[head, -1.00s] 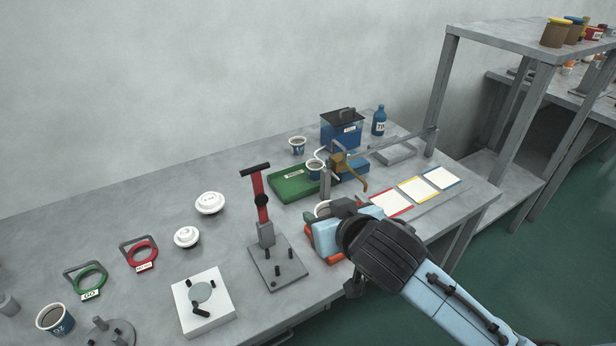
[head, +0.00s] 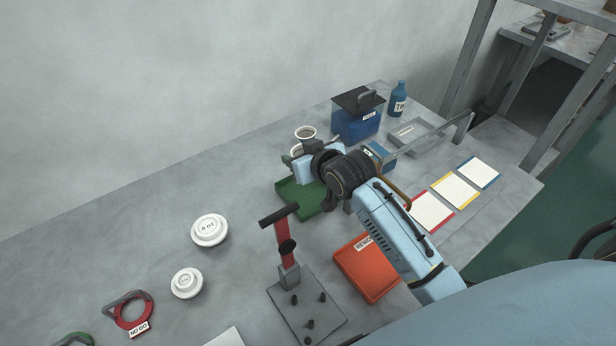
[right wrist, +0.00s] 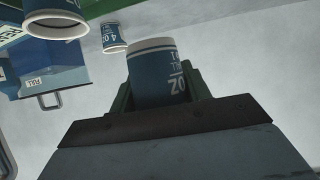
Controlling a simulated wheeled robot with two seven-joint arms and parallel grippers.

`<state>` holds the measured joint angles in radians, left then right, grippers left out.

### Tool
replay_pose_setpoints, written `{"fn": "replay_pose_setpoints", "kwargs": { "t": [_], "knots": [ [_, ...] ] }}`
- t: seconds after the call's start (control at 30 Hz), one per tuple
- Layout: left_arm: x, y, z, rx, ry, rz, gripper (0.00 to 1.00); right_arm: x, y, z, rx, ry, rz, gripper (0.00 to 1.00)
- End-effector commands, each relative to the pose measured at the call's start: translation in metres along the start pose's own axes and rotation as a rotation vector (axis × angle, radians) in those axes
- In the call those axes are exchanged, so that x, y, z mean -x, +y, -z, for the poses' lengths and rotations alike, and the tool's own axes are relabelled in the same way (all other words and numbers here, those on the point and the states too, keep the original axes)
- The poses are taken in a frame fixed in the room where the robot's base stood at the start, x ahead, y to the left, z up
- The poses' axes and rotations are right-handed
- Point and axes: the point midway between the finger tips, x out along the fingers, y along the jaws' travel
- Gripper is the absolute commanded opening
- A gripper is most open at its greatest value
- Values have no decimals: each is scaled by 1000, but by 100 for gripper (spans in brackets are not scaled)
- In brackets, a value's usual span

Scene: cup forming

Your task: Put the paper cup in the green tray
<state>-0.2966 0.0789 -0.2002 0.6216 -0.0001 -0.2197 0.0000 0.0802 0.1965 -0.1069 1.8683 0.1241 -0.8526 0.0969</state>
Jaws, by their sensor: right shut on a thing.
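My right gripper (head: 300,164) is over the back part of the green tray (head: 290,198), shut on a blue paper cup with a white rim (right wrist: 155,72). In the head view the gripper hides most of this cup and part of the tray; whether the cup touches the tray cannot be told. In the right wrist view a second blue cup (right wrist: 55,22) shows large at the top left, near a green edge, and a third, smaller cup (right wrist: 113,40) shows beyond. My left gripper is not in view.
A white-rimmed cup (head: 305,133) stands behind the gripper. A blue bin with a black lid (head: 357,122) and a blue bottle (head: 398,98) are at the back right. White lids (head: 209,230) lie left.

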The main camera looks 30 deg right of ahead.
Motion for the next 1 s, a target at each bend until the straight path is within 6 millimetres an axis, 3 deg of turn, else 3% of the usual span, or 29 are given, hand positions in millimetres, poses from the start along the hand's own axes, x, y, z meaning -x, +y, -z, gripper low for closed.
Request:
{"fn": "replay_pose_setpoints", "kwargs": {
  "t": [0.27,0.7,1.0],
  "knots": [
    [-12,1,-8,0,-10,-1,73,-26,1,-46,-2,-4,1,26],
    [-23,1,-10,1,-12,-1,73,-48,0,-87,-1,-2,1,26],
    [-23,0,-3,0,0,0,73,-49,1,-89,-1,0,1,26]
  ]
}}
